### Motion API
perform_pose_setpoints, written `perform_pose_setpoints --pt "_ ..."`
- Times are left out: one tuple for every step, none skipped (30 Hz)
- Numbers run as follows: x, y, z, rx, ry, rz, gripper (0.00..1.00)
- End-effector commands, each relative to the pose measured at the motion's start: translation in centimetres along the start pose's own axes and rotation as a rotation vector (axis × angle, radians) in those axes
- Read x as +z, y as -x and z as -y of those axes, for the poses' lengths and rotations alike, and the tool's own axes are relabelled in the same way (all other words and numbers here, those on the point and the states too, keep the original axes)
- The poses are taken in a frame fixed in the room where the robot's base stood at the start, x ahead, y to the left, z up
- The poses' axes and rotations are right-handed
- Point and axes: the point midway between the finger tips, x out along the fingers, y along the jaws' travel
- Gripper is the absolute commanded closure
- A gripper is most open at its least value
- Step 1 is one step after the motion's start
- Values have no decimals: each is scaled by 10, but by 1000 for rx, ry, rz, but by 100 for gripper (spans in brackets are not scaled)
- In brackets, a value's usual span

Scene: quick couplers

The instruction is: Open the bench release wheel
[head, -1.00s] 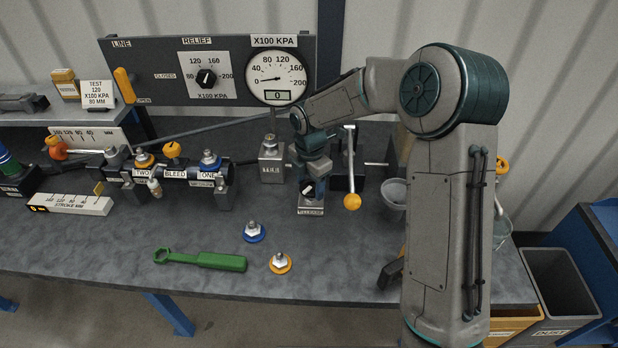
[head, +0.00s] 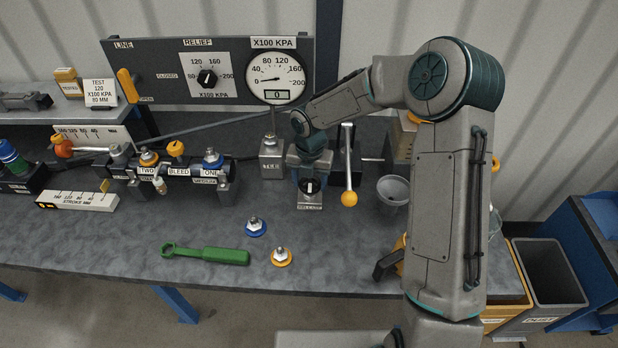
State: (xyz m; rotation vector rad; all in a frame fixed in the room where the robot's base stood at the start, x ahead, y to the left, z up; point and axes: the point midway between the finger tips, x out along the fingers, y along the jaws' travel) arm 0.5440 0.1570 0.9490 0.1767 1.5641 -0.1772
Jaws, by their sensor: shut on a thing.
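The release wheel (head: 310,186) is a small dark knob with a white mark, on the grey block labelled RELEASE (head: 310,206) near the middle of the bench. My gripper (head: 309,176) points down at it from behind and above, and is shut on the wheel. The fingers are small in this view and partly merge with the wheel, so their exact contact is hard to see. The round gauge (head: 276,77) behind has its needle near the low end and a small display reading 0.
An orange-knobbed lever (head: 348,170) stands close to the right of the wheel, with a grey bowl (head: 393,190) beyond. The tee block (head: 272,158) is to the left. Blue (head: 256,227) and orange (head: 281,257) couplers and a green wrench (head: 205,254) lie in front.

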Motion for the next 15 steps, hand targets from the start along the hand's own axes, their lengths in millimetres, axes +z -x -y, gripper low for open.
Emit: perform_pose_setpoints --pt "1 2 -1 3 6 4 64" --pt "1 2 -1 3 8 4 64" --pt "1 1 -1 3 10 4 64" --pt "1 1 -1 3 12 4 64" --pt "1 1 -1 3 12 4 64" --pt "1 1 -1 3 13 5 64" --pt "1 1 -1 3 13 5 64" --pt "1 1 -1 3 13 5 64" --pt "1 1 -1 3 13 5 64" --pt "1 1 -1 3 13 5 64" --pt "1 1 -1 2 13 5 64" --pt "1 1 -1 2 13 5 64" --pt "1 1 -1 2 13 5 64" --pt "1 1 -1 2 13 5 38" --pt "1 1 -1 2 13 5 27"
